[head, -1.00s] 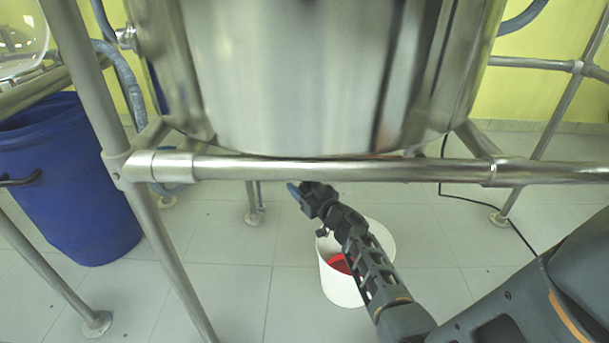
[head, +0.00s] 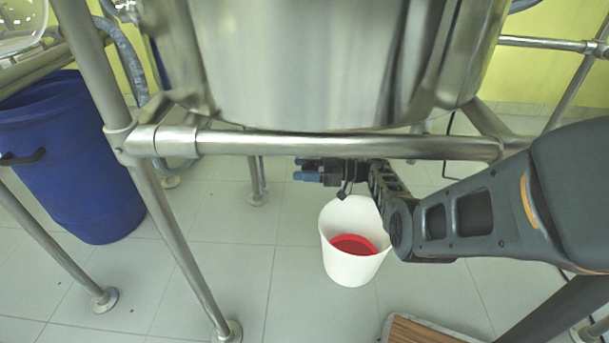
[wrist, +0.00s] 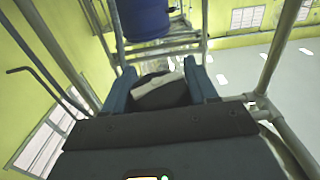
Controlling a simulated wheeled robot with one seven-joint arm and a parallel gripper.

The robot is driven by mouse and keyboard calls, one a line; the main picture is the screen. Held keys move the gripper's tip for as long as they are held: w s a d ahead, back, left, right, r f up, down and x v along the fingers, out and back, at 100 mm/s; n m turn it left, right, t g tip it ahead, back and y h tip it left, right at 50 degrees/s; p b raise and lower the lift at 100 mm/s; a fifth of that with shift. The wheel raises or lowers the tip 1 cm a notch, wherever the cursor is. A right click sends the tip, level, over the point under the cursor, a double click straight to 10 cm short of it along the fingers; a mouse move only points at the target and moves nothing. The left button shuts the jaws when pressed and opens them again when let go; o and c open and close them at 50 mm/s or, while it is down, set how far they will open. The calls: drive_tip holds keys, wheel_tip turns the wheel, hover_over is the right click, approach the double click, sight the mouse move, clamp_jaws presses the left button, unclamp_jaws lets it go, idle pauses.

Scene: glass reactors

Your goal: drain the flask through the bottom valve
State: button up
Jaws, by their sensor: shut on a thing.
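The valve outlet cannot be made out. A white bucket (head: 350,268) stands on the floor below my gripper, with red liquid (head: 354,244) in it. No falling stream is visible.
A steel front rail (head: 340,146) and a slanting post (head: 180,255) frame the space under the vessel. A blue drum (head: 70,160) stands at the left. A brown wooden-looking object (head: 430,333) is at the bottom edge. Tiled floor is clear around the bucket.

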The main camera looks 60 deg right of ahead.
drive_tip(key=n+g+y+b, duration=0.1)
drive_tip(key=n+y+b, duration=0.1)
drive_tip(key=y+b, duration=0.1)
drive_tip(key=shift+a+f+n+g+y, duration=0.1)
drive_tip(key=shift+f+n+g+y, duration=0.1)
drive_tip(key=shift+n+g+y, duration=0.15)
drive_tip(key=shift+s+a+r+n+g+y+b, duration=0.15)
drive_tip(key=shift+n+g+y+b, duration=0.25)
drive_tip(key=shift+b, duration=0.2)
drive_tip(key=o, duration=1)
drive_tip(key=shift+c, duration=0.2)
drive_tip(key=shift+r, duration=0.15)
